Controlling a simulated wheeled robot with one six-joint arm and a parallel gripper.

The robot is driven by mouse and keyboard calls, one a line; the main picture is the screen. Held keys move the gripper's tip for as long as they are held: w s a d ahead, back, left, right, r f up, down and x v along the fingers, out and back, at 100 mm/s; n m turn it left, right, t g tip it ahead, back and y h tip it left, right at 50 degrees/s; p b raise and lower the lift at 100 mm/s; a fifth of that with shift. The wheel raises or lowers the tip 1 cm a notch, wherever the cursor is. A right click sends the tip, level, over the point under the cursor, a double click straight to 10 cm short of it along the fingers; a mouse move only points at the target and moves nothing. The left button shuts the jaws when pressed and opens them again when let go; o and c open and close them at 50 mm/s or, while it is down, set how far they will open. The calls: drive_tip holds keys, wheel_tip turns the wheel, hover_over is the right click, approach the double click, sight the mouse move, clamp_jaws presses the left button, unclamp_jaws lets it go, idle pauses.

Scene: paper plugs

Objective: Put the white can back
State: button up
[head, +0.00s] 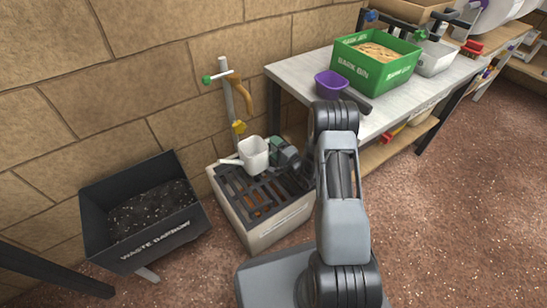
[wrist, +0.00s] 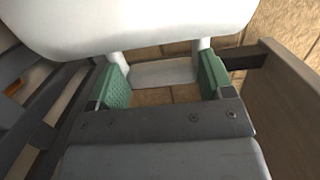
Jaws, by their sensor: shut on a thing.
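The white can (head: 254,156) is a watering can with a spout pointing left, over the back part of the dark slatted grate (head: 240,198) in the head view. My gripper (head: 287,152) is just right of it with green finger pads. In the wrist view, the can's white body (wrist: 130,25) fills the top. My gripper (wrist: 162,82) is shut on its handle, with one pad at each side of the white handle loop. I cannot tell whether the can's base touches the grate.
A standpipe with a tap (head: 228,92) rises behind the can. A black waste barrow (head: 98,232) stands left. A workbench (head: 300,68) at right carries a purple pot (head: 329,84) and a green bark bin (head: 362,71). Open floor (head: 460,190) lies at right.

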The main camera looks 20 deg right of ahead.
sight(274, 152)
drive_tip(key=shift+w+a+f+b, duration=0.1)
drive_tip(key=shift+w+f+b, duration=0.25)
drive_tip(key=shift+f, duration=0.25)
drive_tip(key=shift+w+f+b, duration=0.15)
drive_tip(key=shift+f+b, duration=0.45)
drive_tip(key=shift+f, duration=0.95)
drive_tip(key=shift+f, duration=0.15)
drive_tip(key=o, duration=1.1)
drive_tip(key=shift+c, duration=0.2)
